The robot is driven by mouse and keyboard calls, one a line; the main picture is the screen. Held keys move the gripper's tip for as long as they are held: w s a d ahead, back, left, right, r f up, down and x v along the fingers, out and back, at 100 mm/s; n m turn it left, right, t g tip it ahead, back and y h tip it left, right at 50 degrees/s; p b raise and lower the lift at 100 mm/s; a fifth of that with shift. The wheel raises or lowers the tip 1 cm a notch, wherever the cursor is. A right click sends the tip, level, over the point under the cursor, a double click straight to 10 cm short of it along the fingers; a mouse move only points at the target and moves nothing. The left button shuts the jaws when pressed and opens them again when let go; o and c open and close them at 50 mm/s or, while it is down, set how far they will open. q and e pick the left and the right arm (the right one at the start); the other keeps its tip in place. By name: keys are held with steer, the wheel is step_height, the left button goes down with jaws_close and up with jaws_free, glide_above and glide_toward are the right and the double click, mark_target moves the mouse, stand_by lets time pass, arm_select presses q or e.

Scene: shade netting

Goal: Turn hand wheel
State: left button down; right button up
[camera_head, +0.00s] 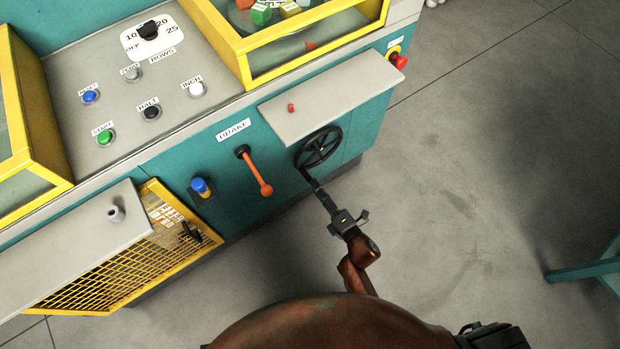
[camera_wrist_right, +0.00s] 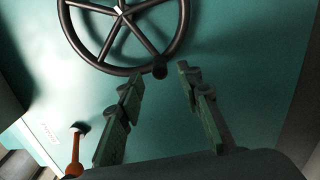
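The black hand wheel (camera_head: 320,149) with spokes is mounted on the teal front panel of the machine, below a grey shelf. In the right wrist view the lower part of the wheel (camera_wrist_right: 120,11) fills the upper left, with a dark knob (camera_wrist_right: 160,70) on its lower right rim. My right gripper (camera_head: 309,179) is just below the wheel's lower left edge. In the right wrist view its two fingers (camera_wrist_right: 158,76) are apart, with the knob appearing between their tips. I cannot tell whether they touch it. My left gripper is not in view.
An orange brake lever (camera_head: 257,173) is left of the wheel, with a blue knob (camera_head: 200,187) beyond it. The grey shelf (camera_head: 330,101) juts out above the wheel. A red button (camera_head: 398,61) is at the corner. The floor (camera_head: 480,180) to the right is mostly clear.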

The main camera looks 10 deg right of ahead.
steer(key=v, duration=0.5)
steer(key=shift+s+d, duration=0.1)
steer(key=shift+s, duration=0.25)
